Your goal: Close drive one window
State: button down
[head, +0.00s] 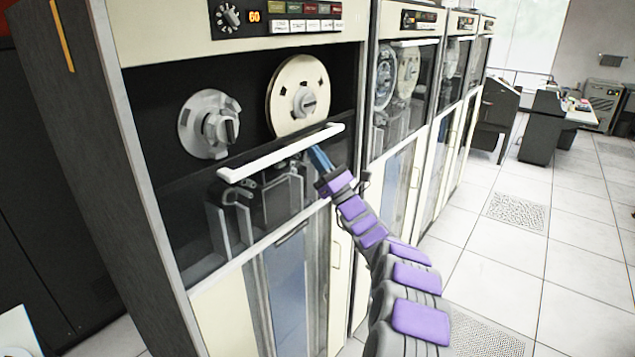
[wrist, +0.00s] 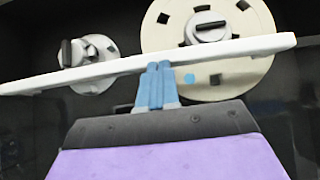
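The nearest tape drive has a sliding glass window (head: 212,221) with a white handle bar (head: 280,153) along its top edge. The window is partly lowered, with the upper opening bare and the two reels uncovered above the bar. My gripper (head: 316,151) is at the right part of the bar, just below it. In the wrist view, the blue fingertips (wrist: 160,66) are together, with nothing visible between them. They meet the lower edge of the white bar (wrist: 110,70); I cannot tell whether they touch it.
A grey hub (head: 208,124) and a cream reel (head: 299,97) sit inside the drive. A control panel (head: 275,18) is above. More drives (head: 408,85) stand to the right with windows. Open tiled floor (head: 500,260) lies to the right, with desks (head: 545,125) farther back.

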notch_tip(320, 180, up, 22)
jog(key=p, duration=1)
jog(key=shift+a, duration=0.25)
jog(key=shift+s, duration=0.1)
